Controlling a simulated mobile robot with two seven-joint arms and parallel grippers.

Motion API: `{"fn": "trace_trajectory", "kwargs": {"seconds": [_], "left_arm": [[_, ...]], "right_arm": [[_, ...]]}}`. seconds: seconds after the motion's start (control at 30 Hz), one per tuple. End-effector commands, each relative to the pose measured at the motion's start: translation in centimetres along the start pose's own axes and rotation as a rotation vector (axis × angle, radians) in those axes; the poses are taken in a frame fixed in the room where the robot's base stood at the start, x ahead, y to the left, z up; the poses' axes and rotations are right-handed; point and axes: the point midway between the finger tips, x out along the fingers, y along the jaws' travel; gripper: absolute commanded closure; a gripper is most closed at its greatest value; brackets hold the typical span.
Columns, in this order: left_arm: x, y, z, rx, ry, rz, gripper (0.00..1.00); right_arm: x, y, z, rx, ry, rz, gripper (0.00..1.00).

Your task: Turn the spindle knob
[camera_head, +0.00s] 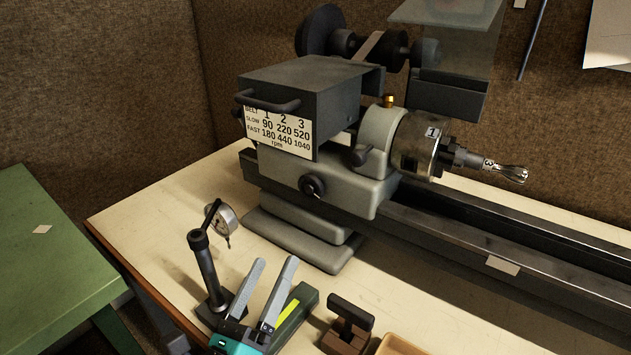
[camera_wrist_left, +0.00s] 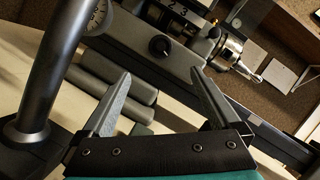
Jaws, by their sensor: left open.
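A small lathe stands on the bench, with a grey headstock (camera_head: 335,180). A round black knob (camera_head: 312,186), which I take for the spindle knob, is on the headstock's front face. The knob also shows in the left wrist view (camera_wrist_left: 160,46), above the gap between my fingertips. My left gripper (camera_head: 276,262) is open and empty, with its two grey fingers pointing toward the headstock. It is in front of and below the knob, clearly apart from it. My right gripper is in neither view.
A dial gauge (camera_head: 222,218) on a dark post (camera_head: 206,270) stands close left of my left gripper. A dark brown block (camera_head: 345,330) and a wooden tray (camera_head: 400,346) are at its right. A chuck (camera_head: 418,145) holds a shiny piece (camera_head: 510,172). The lathe bed (camera_head: 480,240) runs right.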

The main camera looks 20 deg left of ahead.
Motion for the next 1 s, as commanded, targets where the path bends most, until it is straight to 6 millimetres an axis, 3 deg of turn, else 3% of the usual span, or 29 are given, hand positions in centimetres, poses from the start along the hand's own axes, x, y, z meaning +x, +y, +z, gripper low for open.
{"fn": "trace_trajectory", "kwargs": {"seconds": [0.2,0.33,0.8,1.0], "left_arm": [[2.1,-0.1,0.2,0.0,-0.006,-0.002,0.04],[4.4,-0.1,0.3,0.0,-0.007,-0.002,0.04],[12.6,-0.1,0.2,-0.002,-0.005,0.0,0.04],[14.6,0.0,0.1,-0.001,-0.003,0.001,0.04]], "right_arm": [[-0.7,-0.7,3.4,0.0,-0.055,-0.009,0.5],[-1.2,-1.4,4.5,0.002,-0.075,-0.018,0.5],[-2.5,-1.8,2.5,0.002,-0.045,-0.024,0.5],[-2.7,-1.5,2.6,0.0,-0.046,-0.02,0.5]]}}
